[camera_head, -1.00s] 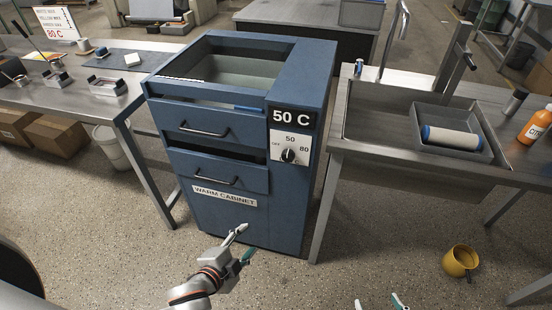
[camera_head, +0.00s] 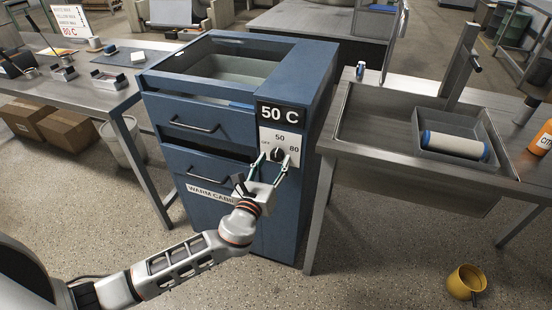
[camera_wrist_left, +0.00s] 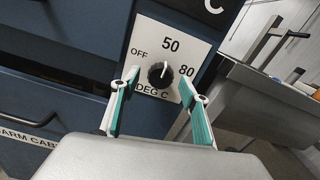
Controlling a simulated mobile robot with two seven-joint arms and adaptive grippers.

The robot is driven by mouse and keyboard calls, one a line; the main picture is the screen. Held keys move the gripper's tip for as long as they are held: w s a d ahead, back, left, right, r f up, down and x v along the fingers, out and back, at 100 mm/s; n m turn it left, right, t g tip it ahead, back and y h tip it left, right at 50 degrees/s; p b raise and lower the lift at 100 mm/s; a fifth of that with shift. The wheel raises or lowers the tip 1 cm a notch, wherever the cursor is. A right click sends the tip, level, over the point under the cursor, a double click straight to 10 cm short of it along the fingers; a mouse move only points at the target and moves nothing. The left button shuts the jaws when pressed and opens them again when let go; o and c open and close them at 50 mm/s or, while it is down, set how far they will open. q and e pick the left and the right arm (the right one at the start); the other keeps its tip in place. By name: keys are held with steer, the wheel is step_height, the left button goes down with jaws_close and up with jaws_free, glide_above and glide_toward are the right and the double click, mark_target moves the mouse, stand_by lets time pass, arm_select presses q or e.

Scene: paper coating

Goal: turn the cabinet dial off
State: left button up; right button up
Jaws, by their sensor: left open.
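The blue warm cabinet (camera_head: 290,205) stands in the middle of the head view under a black "50 C" sign. Its black dial (camera_head: 277,154) sits on a white plate marked OFF, 50 and 80. In the left wrist view the dial (camera_wrist_left: 160,75) shows whole, with its white mark pointing up towards 50. My left gripper (camera_head: 271,162) is open at the front of the plate. In the left wrist view its two teal-lined fingers (camera_wrist_left: 158,88) stand to either side below the dial, apart from it. My right gripper does not show.
Two drawers with bar handles (camera_head: 196,127) are on the cabinet front, left of the dial. A steel sink bench (camera_head: 343,146) with a roller in a tray (camera_head: 452,146) stands to the right. A work table (camera_head: 100,97) stands at left.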

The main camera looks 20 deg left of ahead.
arm_select(q)
steer(key=shift+w, duration=0.9)
steer(key=shift+w+d, duration=0.1)
steer(key=shift+w, duration=0.1)
steer(key=c, duration=1.1)
